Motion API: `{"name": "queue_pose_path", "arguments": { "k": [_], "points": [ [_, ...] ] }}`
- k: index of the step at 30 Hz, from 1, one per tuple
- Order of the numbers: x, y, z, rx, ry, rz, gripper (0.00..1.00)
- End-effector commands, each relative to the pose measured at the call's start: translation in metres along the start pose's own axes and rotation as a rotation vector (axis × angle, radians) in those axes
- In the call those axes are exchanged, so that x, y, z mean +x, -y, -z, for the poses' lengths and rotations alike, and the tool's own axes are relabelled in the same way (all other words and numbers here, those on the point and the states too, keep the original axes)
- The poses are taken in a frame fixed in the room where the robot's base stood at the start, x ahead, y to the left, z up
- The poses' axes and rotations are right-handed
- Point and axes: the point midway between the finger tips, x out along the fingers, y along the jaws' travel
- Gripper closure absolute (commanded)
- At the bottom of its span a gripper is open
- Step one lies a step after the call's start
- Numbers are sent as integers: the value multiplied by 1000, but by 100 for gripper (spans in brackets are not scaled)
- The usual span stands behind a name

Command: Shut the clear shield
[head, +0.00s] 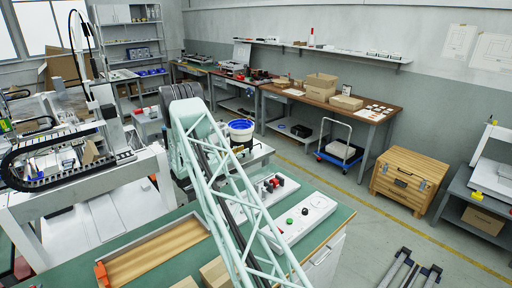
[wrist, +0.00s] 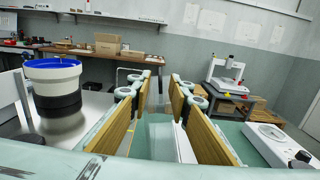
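I cannot pick out the clear shield for certain in either view. A white gantry machine (head: 130,178) with black cable chains stands at the left in the head view; no see-through panel is plain on it. My gripper (wrist: 157,100) shows in the wrist view with its two tan-padded fingers spread apart and nothing clearly held between them. In the head view my pale green lattice arm crosses the middle and the gripper cannot be made out.
A white bucket with a blue rim (wrist: 52,85) stands left of my gripper. A white control box with buttons (head: 303,218) lies on the green bench (head: 160,238), near a wooden-bottomed tray (head: 158,252). A wooden chest (head: 408,178) and a cart (head: 340,150) stand on the floor at right.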

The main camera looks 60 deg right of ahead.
Motion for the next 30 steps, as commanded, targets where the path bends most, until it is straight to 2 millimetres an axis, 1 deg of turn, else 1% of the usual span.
{"name": "queue_pose_path", "arguments": {
  "k": [1, 3, 15, 18, 24, 30],
  "points": [
    [8, 1, 1, 0, 0, 2, 82],
    [17, 1, 0, 1, 1, 2, 82],
    [69, 1, 0, 1, 1, 2, 82],
    [80, 1, 0, 1, 1, 2, 82],
    [94, 0, 0, 1, 0, 0, 82],
    [98, 0, 0, 1, 0, 0, 82]
  ]
}}
